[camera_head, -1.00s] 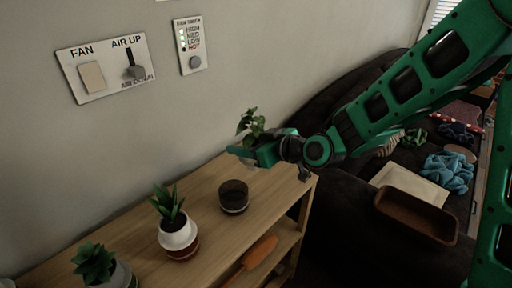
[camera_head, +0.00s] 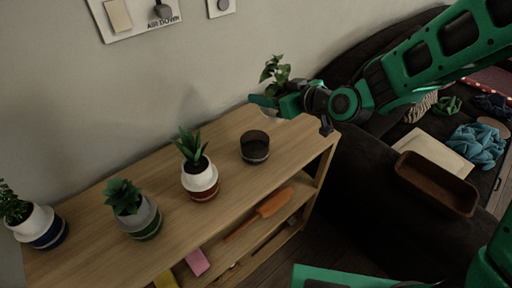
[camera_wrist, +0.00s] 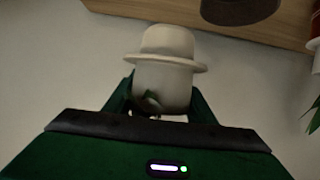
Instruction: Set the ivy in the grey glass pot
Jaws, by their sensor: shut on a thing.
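My gripper (camera_head: 275,103) is shut on the ivy (camera_head: 274,72), whose green leaves rise above it near the wall. The wrist view shows a pale, rimmed pot (camera_wrist: 165,72) between my fingers (camera_wrist: 160,105), with a little green leaf beside it. The grey glass pot (camera_head: 255,147) is a dark, see-through cup with a pale band low down, standing on the wooden shelf's top (camera_head: 232,196). It looks empty. The ivy is held above and to the right of it in the head view, apart from it. In the wrist view, a dark round thing (camera_wrist: 240,10), likely the glass pot, is cut off at the top.
Left of the glass pot stand a spiky plant in a white-and-red pot (camera_head: 201,182), a plant in a grey-and-green pot (camera_head: 139,220) and one in a white-and-blue pot (camera_head: 43,230). An orange trowel (camera_head: 262,211) lies on the lower shelf. A dark sofa is at right.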

